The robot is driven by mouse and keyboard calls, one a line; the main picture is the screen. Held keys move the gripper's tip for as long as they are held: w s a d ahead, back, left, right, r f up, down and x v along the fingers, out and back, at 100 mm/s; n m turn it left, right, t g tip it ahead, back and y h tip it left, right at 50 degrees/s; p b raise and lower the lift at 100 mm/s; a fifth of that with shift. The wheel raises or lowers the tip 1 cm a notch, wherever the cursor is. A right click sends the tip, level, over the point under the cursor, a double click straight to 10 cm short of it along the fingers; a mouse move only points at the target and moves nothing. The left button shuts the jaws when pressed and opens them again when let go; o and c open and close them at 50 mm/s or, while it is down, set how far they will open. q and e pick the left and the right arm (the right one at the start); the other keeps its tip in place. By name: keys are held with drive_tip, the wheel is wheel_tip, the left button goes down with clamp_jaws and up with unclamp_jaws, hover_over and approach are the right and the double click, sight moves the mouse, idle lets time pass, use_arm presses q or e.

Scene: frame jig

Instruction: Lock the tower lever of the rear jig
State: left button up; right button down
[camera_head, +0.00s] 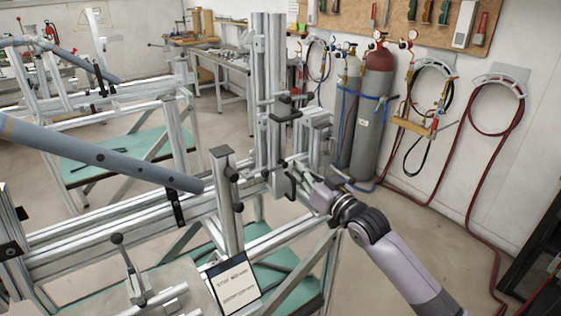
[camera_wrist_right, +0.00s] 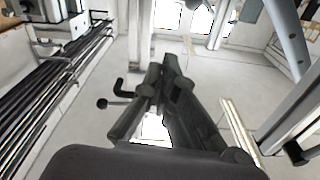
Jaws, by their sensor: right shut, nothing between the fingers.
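A jig of silver aluminium profiles (camera_head: 110,235) stands in front of me, with a tall tower (camera_head: 267,65) at its right end. A black clamp handle (camera_head: 285,115) sits on the tower, and a dark hooked handle (camera_head: 291,185) shows lower down. My right gripper (camera_head: 284,167) is beside the lower part of the tower, its fingers together and empty. In the right wrist view the fingers (camera_wrist_right: 165,78) point forward, and a black bent lever (camera_wrist_right: 121,90) shows just left of them, apart in the picture. Whether they touch anything is unclear. My left gripper is out of view.
A second jig (camera_head: 110,100) stands behind at left. Gas cylinders (camera_head: 375,110) and hoses stand by the right wall.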

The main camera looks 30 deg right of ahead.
sight(280, 166)
drive_tip(key=shift+w+a+f+p, duration=0.15)
drive_tip(key=shift+w+f+p, duration=0.3)
drive_tip(key=shift+w, duration=1)
drive_tip(key=shift+w+a+f+p, duration=0.2)
drive_tip(key=shift+w+f+p, duration=0.3)
drive_tip(key=shift+w, duration=0.9)
drive_tip(key=shift+w+a+f+p, duration=0.2)
drive_tip(key=shift+w+f, duration=0.4)
drive_tip(key=shift+w, duration=0.85)
drive_tip(key=shift+a+f+n+b, duration=0.15)
drive_tip(key=shift+f+n+b, duration=0.25)
drive_tip(key=shift+f+n, duration=0.25)
